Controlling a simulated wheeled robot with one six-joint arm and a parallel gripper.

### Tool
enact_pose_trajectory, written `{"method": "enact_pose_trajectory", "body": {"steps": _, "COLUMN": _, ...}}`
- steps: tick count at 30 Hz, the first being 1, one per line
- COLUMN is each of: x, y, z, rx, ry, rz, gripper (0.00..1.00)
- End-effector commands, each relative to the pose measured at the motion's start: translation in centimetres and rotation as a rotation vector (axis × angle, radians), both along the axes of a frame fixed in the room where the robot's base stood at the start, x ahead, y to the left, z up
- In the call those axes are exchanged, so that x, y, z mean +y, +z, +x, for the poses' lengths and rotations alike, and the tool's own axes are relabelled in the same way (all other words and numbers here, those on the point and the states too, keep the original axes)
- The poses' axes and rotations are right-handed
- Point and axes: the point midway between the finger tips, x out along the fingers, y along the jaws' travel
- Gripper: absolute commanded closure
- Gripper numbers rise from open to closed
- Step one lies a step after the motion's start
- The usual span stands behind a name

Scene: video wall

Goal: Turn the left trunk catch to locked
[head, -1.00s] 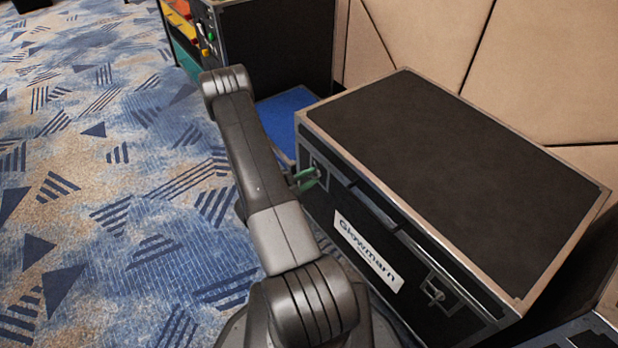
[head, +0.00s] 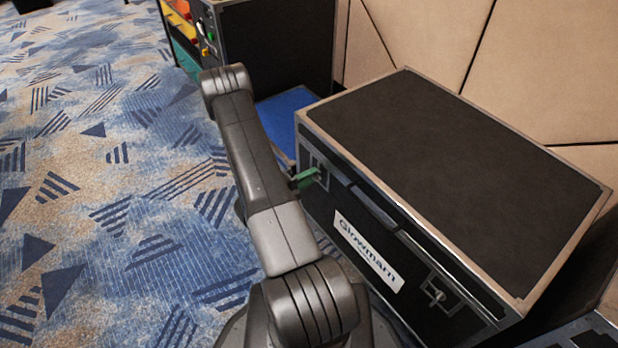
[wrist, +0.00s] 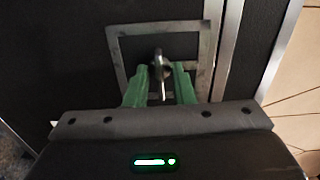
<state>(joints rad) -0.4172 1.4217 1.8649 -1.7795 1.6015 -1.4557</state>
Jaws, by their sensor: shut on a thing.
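The black trunk (head: 455,165) with metal edges stands at the right, its lid closed. The left trunk catch shows in the wrist view as a metal wing (wrist: 160,70) inside a square metal frame (wrist: 120,52). My gripper (wrist: 162,86) has green fingers, one on each side of the wing, and is shut on it. In the head view my gripper (head: 308,178) is at the left end of the trunk's front, and its fingers hide most of the left catch. The right catch (head: 437,295) is free, lower right on the same front.
A white "Glowmarn" label (head: 368,250) is on the trunk's front between the catches. A blue surface (head: 283,112) and another black case (head: 275,50) stand behind. Tan wall panels (head: 520,70) rise behind the trunk. Patterned carpet (head: 100,200) at the left is open.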

Motion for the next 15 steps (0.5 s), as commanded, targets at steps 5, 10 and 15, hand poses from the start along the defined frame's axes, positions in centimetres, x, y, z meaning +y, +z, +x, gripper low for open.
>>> {"method": "enact_pose_trajectory", "body": {"steps": 5, "x": 0.00, "y": -0.07, "z": -0.05, "rx": -0.026, "ry": 0.000, "rz": 0.021, "gripper": 1.00}}
{"method": "enact_pose_trajectory", "body": {"steps": 10, "x": 0.00, "y": -0.07, "z": -0.05, "rx": -0.034, "ry": 0.000, "rz": 0.027, "gripper": 1.00}}
{"method": "enact_pose_trajectory", "body": {"steps": 15, "x": 0.00, "y": -0.08, "z": -0.05, "rx": -0.033, "ry": 0.000, "rz": 0.026, "gripper": 1.00}}
